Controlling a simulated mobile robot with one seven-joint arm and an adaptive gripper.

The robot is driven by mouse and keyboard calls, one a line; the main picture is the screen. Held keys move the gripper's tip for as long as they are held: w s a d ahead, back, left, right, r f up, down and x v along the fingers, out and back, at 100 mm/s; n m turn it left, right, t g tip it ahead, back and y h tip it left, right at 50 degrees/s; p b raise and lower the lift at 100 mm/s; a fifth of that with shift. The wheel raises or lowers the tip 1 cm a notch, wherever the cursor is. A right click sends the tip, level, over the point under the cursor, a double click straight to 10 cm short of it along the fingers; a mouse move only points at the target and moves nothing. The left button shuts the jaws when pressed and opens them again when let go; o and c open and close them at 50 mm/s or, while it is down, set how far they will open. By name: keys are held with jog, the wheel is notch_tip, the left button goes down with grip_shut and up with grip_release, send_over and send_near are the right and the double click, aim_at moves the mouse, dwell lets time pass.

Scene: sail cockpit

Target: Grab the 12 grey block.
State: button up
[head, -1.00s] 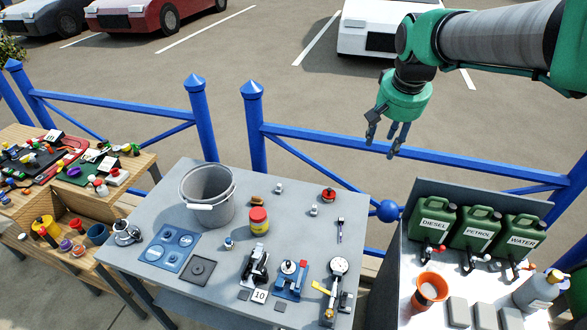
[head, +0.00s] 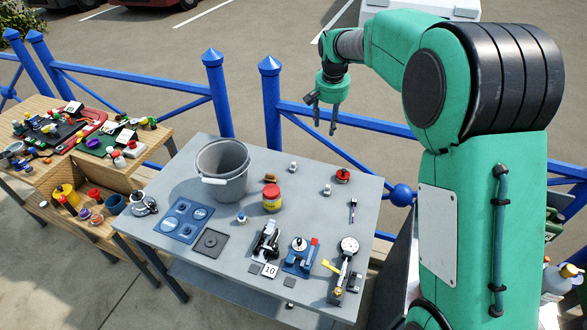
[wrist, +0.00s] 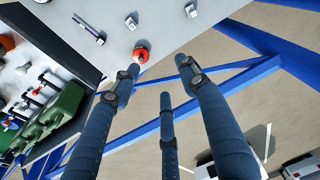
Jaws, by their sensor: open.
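My gripper (head: 324,122) is open and empty, hanging above the blue railing behind the grey table (head: 150,215). In the wrist view its fingers (wrist: 165,85) are spread, with nothing between them. No number 12 can be read on any block. Two small pale grey pieces stand near the table's back edge: one grey piece (head: 293,167) and another grey piece (head: 327,189). They also show in the wrist view, as one piece (wrist: 191,10) and the other piece (wrist: 131,22). Small flat dark grey squares, one by the "10" card (head: 269,270), lie at the front.
A grey bucket (head: 222,180), a red-and-yellow jar (head: 272,199), a red-topped item (head: 343,176) and several clamp-like tools (head: 300,255) stand on the grey table. A blue railing (head: 350,150) runs behind. Green canisters (wrist: 65,105) are on the right-hand table, mostly hidden by my arm in the head view.

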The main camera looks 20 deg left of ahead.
send_over(293, 164)
jog(key=s, duration=0.2)
notch_tip(293, 164, down, 16)
jog(key=r, duration=0.1)
jog(key=shift+w+d+f+g, duration=0.1)
jog(key=shift+d+f+g, duration=0.15)
jog(key=shift+g, duration=0.15)
jog(key=shift+w+f+b, duration=0.15)
jog(key=shift+f+b, duration=0.05)
jog(key=shift+f, duration=1.2)
jog(key=shift+w+f+b, duration=0.2)
jog(key=shift+f+b, duration=0.05)
jog(key=shift+f, duration=1.2)
jog(key=shift+w+f+b, duration=0.15)
jog(key=shift+f+b, duration=0.05)
jog(key=shift+f, duration=1.2)
jog(key=shift+f, duration=0.15)
jog(key=shift+w+a+f+b, duration=0.1)
jog(key=shift+w+f+b, duration=0.1)
jog(key=shift+f, duration=0.6)
jog(key=shift+w+f+b, duration=0.1)
jog(key=shift+f+b, duration=0.1)
jog(key=shift+f, duration=0.6)
jog(key=shift+w+a+f+b, duration=0.1)
jog(key=shift+f+b, duration=0.1)
jog(key=shift+f, duration=0.6)
jog(key=shift+c, duration=0.2)
jog(key=c, duration=1)
